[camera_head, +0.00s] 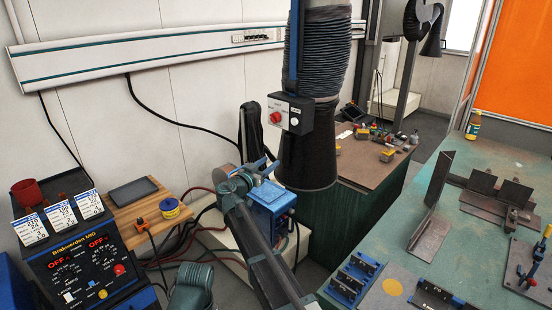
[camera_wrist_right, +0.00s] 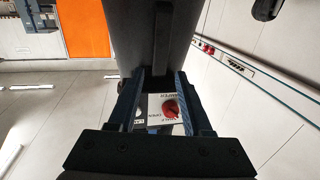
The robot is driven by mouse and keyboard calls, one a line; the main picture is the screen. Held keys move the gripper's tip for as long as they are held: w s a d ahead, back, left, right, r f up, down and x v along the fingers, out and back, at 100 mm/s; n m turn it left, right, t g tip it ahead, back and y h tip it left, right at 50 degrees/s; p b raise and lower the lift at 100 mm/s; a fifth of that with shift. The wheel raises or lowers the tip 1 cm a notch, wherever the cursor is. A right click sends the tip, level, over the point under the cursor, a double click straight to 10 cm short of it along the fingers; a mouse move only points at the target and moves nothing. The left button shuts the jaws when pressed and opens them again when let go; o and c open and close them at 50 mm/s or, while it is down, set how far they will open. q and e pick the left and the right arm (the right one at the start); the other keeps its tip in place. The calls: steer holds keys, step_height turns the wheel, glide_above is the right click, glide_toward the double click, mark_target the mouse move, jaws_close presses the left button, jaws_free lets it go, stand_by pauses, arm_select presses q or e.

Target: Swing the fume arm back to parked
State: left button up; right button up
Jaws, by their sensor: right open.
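The fume arm's ribbed hose (camera_head: 318,60) hangs down to a dark tapered hood (camera_head: 308,160) in the middle of the head view. A grey box (camera_head: 290,112) with a red knob is fixed on its front. My right gripper (camera_head: 264,168) is open, low and left of the hood, apart from the box. In the right wrist view the dark hood (camera_wrist_right: 155,35) fills the upper middle, with a narrow dark bar on it. A red knob (camera_wrist_right: 170,108) on a white damper label shows between the open fingers. My left gripper is not in view.
A blue unit (camera_head: 271,208) stands behind my right arm. A brown-topped bench (camera_head: 350,165) is behind the hood. The green welding table (camera_head: 400,250) with metal parts is at right. The welder (camera_head: 85,262) is at lower left. Another black hood (camera_head: 432,42) hangs at upper right.

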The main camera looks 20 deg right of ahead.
steer(key=shift+v, duration=1.5)
steer(key=s+d+f+n+g+y, duration=0.25)
steer(key=s+f+g+y, duration=0.2)
steer(key=s+f, duration=0.6)
steer(key=s+d+f+n+g+y, duration=0.1)
steer(key=s+f+n+g+y, duration=0.3)
steer(key=s+f, duration=0.7)
steer(key=s+a+n+g+y, duration=0.3)
steer(key=s+a+n, duration=0.4)
steer(key=s+a, duration=1.1)
steer(key=shift+s+f+g+y, duration=0.2)
steer(key=shift+s+g+y, duration=0.1)
steer(key=shift+g+y, duration=0.05)
